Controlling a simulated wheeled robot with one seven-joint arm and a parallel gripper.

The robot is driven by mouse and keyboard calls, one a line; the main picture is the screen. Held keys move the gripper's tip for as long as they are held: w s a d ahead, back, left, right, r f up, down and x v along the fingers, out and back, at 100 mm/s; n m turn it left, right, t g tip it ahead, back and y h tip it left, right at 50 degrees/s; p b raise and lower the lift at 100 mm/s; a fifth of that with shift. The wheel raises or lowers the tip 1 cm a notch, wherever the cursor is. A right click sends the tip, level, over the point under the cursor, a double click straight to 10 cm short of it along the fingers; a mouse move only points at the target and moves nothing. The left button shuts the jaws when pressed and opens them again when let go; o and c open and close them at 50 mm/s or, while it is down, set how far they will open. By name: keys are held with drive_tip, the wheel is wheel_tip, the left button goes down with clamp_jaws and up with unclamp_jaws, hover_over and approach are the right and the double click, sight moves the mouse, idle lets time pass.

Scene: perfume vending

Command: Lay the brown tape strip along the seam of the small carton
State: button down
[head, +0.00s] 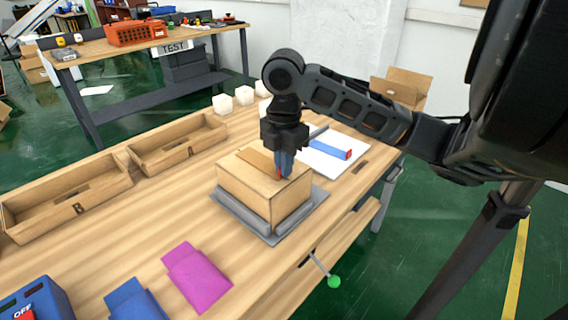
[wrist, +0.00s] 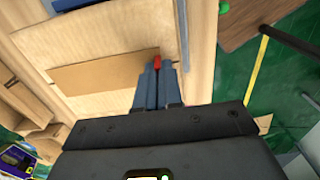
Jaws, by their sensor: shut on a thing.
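The small carton (head: 250,190) sits upright in a grey holder (head: 252,226) on the wooden table. Its pale top also fills much of the wrist view (wrist: 110,35). The brown tape strip (head: 257,160) lies over the carton's top; in the wrist view the strip (wrist: 100,76) runs left from my fingertips. I cannot tell whether its whole length touches the carton. My gripper (head: 283,172) points down at the carton's right end. Its blue fingers (wrist: 157,75) are shut on a red tab (wrist: 157,62) at the strip's right end. The seam is not clearly visible.
Two open wooden bins, B (head: 68,196) and A (head: 178,144), stand behind left. A blue piece with a red end (head: 333,149) lies on a white sheet (head: 322,167) behind right. Magenta (head: 197,277) and blue (head: 133,299) pieces lie in front. White cubes (head: 243,96) stand behind.

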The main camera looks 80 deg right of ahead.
drive_tip(key=shift+f, duration=0.25)
drive_tip(key=c, duration=1.2)
unclamp_jaws()
drive_tip(key=shift+r, duration=0.15)
drive_tip(key=shift+r+p, duration=1.85)
drive_tip(key=shift+r, duration=1.05)
drive_tip(key=shift+w, duration=0.1)
